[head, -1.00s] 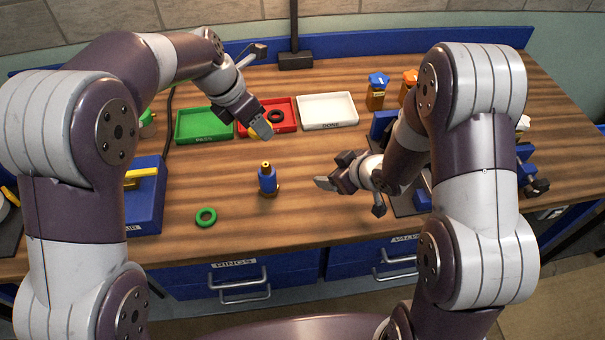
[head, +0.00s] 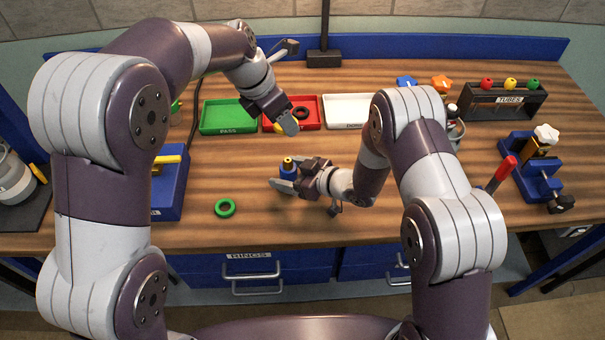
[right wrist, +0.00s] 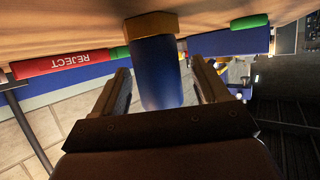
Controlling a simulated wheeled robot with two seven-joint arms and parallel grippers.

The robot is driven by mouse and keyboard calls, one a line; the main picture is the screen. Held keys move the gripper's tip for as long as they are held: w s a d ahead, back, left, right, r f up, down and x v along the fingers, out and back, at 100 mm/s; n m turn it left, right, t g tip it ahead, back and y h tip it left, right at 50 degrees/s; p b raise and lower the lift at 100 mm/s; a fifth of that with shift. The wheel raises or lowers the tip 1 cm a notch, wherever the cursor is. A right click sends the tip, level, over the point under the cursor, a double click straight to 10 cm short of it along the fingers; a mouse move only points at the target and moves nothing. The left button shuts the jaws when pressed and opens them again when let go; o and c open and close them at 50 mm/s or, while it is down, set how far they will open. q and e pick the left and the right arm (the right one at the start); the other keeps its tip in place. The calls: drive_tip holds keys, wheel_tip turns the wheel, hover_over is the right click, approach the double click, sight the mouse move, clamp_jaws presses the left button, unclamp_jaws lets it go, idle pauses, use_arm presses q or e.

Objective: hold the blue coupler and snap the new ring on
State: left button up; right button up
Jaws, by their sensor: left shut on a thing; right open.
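The blue coupler (head: 288,170) stands upright on the bench with a brass top. In the right wrist view the coupler (right wrist: 156,75) is between the fingers of my right gripper (right wrist: 164,90), with gaps on both sides, and its brass hex base (right wrist: 150,26) shows. My right gripper (head: 278,186) is open in the head view too. My left gripper (head: 290,126) is above and behind the coupler, shut on a small yellow thing (head: 278,127) mostly hidden by the fingers. A green ring (head: 225,207) lies flat on the bench, left of the coupler.
A green PASS tray (head: 228,130), a red tray (head: 268,124) holding a black ring (head: 301,113), and a white tray (head: 345,98) stand at the back. A blue box (head: 170,190) is at left. A tube rack (head: 508,99) and a blue clamp fixture (head: 530,170) are at right.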

drive_tip(key=shift+w, duration=0.1)
drive_tip(key=c, duration=1.2)
use_arm(q)
drive_tip(key=m+g, duration=0.2)
drive_tip(key=m, duration=0.2)
hover_over(286, 160)
drive_tip(key=f, duration=0.8)
drive_tip(key=shift+w+a+f, duration=0.2)
drive_tip(key=shift+a+f, duration=0.15)
drive_tip(key=shift+a, duration=0.05)
drive_tip(key=shift+d+r+m, duration=0.1)
drive_tip(key=shift+d+m, duration=0.05)
drive_tip(key=shift+m, duration=0.55)
use_arm(e)
drive_tip(key=shift+f, duration=0.1)
use_arm(q)
drive_tip(key=shift+s+m, duration=0.2)
drive_tip(key=shift+m, duration=0.1)
drive_tip(key=shift+r, duration=0.1)
drive_tip(key=shift+f, duration=2.3)
